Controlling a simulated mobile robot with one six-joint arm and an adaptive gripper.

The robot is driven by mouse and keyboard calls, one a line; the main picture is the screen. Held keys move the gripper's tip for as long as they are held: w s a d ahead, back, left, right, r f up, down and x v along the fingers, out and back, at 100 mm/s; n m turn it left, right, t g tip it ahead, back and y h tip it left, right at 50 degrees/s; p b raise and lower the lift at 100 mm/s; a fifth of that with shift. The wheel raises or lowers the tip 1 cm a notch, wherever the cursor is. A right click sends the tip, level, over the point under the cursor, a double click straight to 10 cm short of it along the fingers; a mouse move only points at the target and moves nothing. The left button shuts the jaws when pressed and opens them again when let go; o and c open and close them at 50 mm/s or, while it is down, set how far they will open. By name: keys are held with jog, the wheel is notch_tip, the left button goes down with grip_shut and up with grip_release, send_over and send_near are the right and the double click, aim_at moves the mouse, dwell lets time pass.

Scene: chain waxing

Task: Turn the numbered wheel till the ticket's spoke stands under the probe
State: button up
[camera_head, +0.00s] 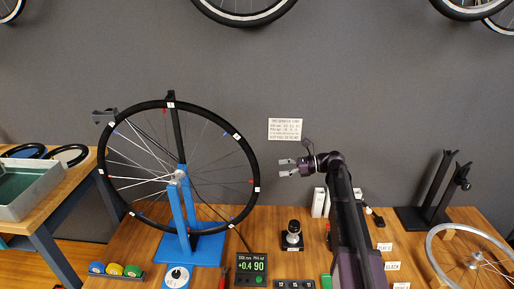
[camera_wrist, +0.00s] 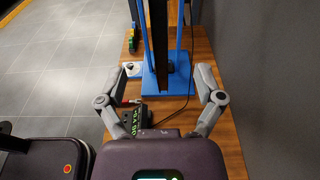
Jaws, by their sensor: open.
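The wheel (camera_head: 258,165) has a black rim with small white tags, too small to read, and stands upright in a blue stand (camera_head: 192,245). A dark upright bar (camera_head: 176,135) reaches the top of the rim, and a grey block (camera_head: 104,116) sits at its upper left; I cannot tell which is the probe. In the wrist view the wheel (camera_wrist: 159,40) shows edge-on, ahead between my fingers. My gripper (camera_head: 281,167) is open and empty, right of the wheel and apart from it; it also shows in the wrist view (camera_wrist: 168,72). A printed sheet (camera_head: 285,129) hangs on the wall; its text is unreadable.
A display (camera_head: 252,268) reads +0.4 90 before the stand. A black-knobbed device (camera_head: 292,237) stands on the wooden bench right of it.

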aim_at(256, 171)
jog(key=shift+w+a+f+b, duration=0.1)
jog(key=shift+a+f+b, duration=0.15)
jog(key=shift+a, duration=1.3)
jog(key=shift+a+f+b, duration=0.25)
jog(key=shift+a+b, duration=0.05)
jog(key=shift+a, duration=1.3)
jog(key=shift+w+a+f+b, duration=0.1)
jog(key=shift+a+f+b, duration=0.15)
jog(key=shift+a, duration=1.3)
jog(key=shift+a, duration=0.1)
grip_shut()
